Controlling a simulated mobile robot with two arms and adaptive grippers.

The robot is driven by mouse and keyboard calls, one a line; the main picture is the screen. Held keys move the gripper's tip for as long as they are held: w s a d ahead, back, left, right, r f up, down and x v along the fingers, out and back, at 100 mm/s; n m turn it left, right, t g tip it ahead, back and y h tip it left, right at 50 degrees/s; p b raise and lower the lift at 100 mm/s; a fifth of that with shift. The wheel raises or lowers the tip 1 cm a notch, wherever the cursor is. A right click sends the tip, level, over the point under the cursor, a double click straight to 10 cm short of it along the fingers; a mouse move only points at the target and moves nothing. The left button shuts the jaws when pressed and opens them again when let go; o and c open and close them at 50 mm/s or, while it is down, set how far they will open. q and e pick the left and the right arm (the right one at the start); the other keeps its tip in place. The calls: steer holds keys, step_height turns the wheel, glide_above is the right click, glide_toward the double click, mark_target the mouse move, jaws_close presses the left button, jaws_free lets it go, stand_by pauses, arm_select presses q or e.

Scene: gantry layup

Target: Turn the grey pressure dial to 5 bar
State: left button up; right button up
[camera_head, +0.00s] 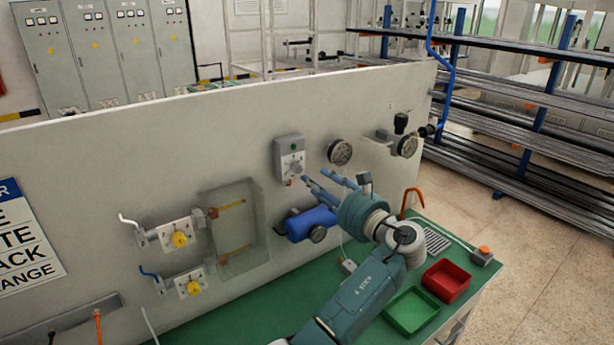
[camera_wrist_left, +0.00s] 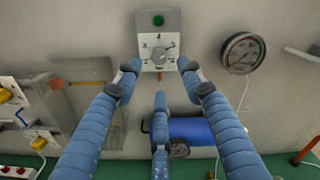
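The grey pressure dial (camera_head: 296,167) sits on a light grey wall box with a green button above it. In the left wrist view the dial (camera_wrist_left: 159,57) shows near the top middle, with small dark marks around it too small to read; I cannot tell its setting. My left gripper (camera_head: 315,179) has blue fingers and stands just in front of the box, slightly below and right. In the left wrist view its fingers (camera_wrist_left: 159,76) are spread, two tips on either side of the dial's lower part and one below, with nothing between them. Contact cannot be made out. My right gripper is not in view.
A round gauge (camera_head: 340,152) is right of the box, and a blue cylinder (camera_head: 312,223) is below it. Yellow-knobbed valves (camera_head: 180,239) and a clear cover (camera_head: 236,238) are to the left. Red (camera_head: 447,269) and green (camera_head: 388,318) bins stand on the bench.

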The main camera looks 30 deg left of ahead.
arm_select(q)
steer(key=v, duration=0.4)
stand_by(0.5)
